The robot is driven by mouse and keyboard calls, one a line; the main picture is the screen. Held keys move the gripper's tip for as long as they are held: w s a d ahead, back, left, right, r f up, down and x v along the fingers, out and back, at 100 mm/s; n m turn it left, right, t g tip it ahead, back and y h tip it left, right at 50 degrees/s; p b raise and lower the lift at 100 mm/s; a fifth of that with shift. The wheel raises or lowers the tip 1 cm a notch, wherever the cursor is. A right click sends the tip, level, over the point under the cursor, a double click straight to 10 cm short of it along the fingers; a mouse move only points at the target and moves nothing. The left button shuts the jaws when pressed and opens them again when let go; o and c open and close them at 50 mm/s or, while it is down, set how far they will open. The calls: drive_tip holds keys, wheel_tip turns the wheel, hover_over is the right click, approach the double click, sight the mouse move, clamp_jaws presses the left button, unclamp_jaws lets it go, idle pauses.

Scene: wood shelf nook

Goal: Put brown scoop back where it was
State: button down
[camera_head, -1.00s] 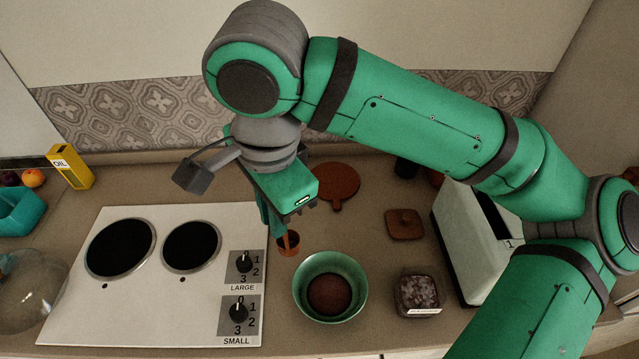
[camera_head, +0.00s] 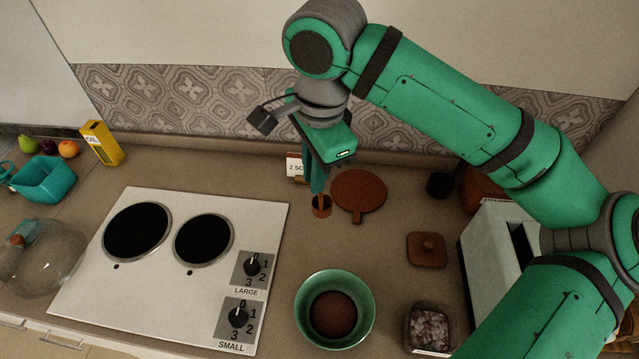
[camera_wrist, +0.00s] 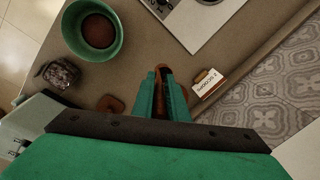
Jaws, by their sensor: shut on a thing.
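My gripper (camera_head: 318,188) points down near the back of the counter, shut on the brown scoop (camera_head: 321,208). The small round scoop hangs below the fingertips, beside a white card (camera_head: 295,168) and the left edge of a round brown board (camera_head: 360,190). In the wrist view the scoop (camera_wrist: 162,70) shows between the two green fingers (camera_wrist: 163,95), and the card (camera_wrist: 207,84) reads "2 SCOOPS". I cannot tell whether the scoop touches the counter. The green bowl (camera_head: 306,305) stands in front, with brown contents.
A white cooktop (camera_head: 165,285) with two black plates lies to the left. A square brown lid (camera_head: 427,249), a jar (camera_head: 430,328) and a white appliance (camera_head: 490,250) stand to the right. The patterned back wall (camera_head: 220,100) is close behind my gripper.

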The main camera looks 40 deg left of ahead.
hover_over(317, 198)
wheel_tip(317, 198, down, 6)
drive_tip(key=shift+s+d, duration=0.1)
drive_tip(key=shift+d, duration=0.05)
drive_tip(key=shift+w+f, duration=0.15)
drive_tip(key=shift+f, duration=0.75)
drive_tip(key=shift+w+f, duration=0.1)
drive_tip(key=shift+f, duration=0.75)
drive_tip(key=shift+s+f, duration=0.15)
drive_tip(key=c, duration=1.7)
unclamp_jaws()
drive_tip(key=shift+c, duration=0.2)
wheel_tip(317, 198, up, 12)
drive_tip(key=d, duration=0.1)
drive_tip(key=shift+s+d, duration=0.15)
drive_tip(key=shift+s, duration=0.1)
